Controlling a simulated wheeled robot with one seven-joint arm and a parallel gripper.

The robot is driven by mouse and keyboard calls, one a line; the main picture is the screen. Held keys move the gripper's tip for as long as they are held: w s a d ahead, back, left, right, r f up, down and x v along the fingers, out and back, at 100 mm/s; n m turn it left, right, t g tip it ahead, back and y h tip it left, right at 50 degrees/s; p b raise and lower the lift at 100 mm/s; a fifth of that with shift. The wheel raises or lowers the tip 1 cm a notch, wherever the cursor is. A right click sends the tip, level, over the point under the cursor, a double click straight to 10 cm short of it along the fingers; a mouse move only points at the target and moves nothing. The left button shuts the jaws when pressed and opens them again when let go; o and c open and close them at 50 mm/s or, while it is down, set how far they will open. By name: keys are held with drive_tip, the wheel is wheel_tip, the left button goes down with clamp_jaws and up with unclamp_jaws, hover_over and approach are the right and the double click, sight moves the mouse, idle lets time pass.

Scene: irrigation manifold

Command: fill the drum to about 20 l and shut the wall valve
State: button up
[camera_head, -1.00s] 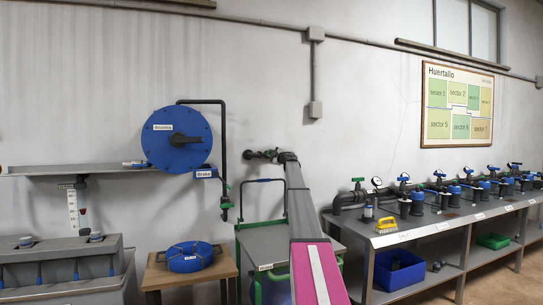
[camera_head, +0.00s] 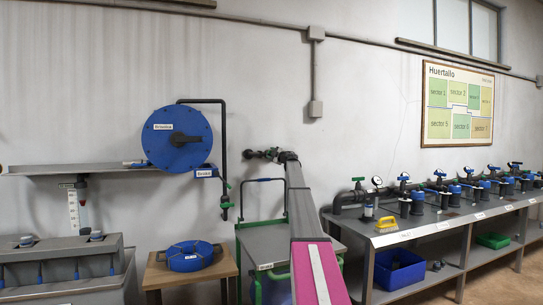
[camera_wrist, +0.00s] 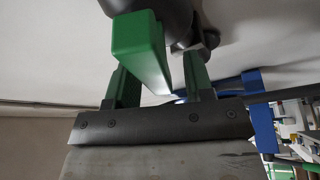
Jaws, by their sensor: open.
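The wall valve (camera_head: 268,154) is a dark fitting on the wall behind my arm. In the wrist view, a green bar like a valve lever (camera_wrist: 138,42) sits between the two green fingers of my gripper (camera_wrist: 158,65), below a dark round body. The fingers are apart; I cannot tell whether either touches the lever. In the head view my gripper (camera_head: 287,157) is at the valve, its fingers too small to make out. A blue thing (camera_head: 275,292) under the grey-topped green cart, perhaps the drum, is partly hidden by my arm. No fill level is readable.
A blue wall disc (camera_head: 160,138) hangs left, with a dark pipe and green tap (camera_head: 226,204) beside it. A bench (camera_head: 400,235) with several valves stands right. The green cart (camera_head: 270,245) stands below my arm.

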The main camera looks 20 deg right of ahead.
drive_tip(key=v, duration=1)
drive_tip(key=shift+s, duration=0.3)
drive_tip(key=shift+d, duration=0.2)
